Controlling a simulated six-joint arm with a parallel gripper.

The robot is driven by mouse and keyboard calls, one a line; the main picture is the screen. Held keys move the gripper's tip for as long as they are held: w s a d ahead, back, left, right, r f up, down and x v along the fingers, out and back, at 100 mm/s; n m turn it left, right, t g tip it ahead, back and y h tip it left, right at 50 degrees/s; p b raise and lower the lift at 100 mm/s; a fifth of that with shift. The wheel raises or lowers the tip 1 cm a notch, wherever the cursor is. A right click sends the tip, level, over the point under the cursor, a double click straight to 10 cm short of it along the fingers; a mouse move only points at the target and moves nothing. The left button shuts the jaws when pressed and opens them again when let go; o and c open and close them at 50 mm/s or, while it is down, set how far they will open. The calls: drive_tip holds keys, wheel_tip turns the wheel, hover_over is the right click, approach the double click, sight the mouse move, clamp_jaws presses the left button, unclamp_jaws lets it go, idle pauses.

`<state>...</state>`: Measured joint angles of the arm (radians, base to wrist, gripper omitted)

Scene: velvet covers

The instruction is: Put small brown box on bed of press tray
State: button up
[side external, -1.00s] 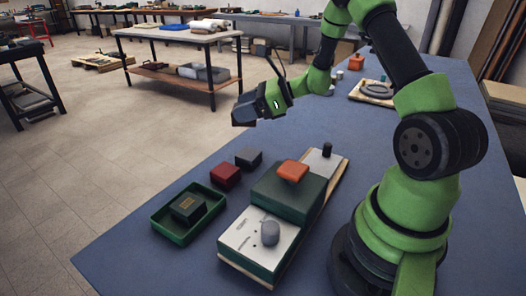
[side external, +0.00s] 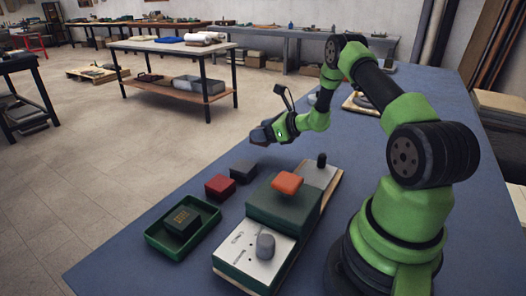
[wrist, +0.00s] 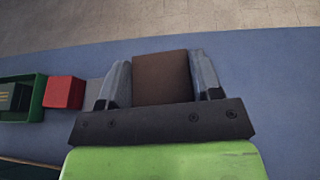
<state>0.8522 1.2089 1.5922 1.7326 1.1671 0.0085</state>
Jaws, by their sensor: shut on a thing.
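My gripper (wrist: 160,82) is shut on the small brown box (wrist: 162,75), which sits between its two fingers in the wrist view. In the side view my gripper (side external: 262,134) is in the air beyond the grey and red boxes, near the table's left edge; the box is hard to make out there.
A dark box with a gold label (side external: 183,220) is in the green tray. A red box (side external: 220,187) and a grey box (side external: 243,171) stand between the tray and my gripper. The blue table (side external: 130,245) is clear around the tray's left side.

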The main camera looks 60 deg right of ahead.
sight(263, 159)
drive_tip(key=shift+f, duration=2.85)
drive_tip(key=shift+f, duration=0.15)
drive_tip(key=o, duration=0.9)
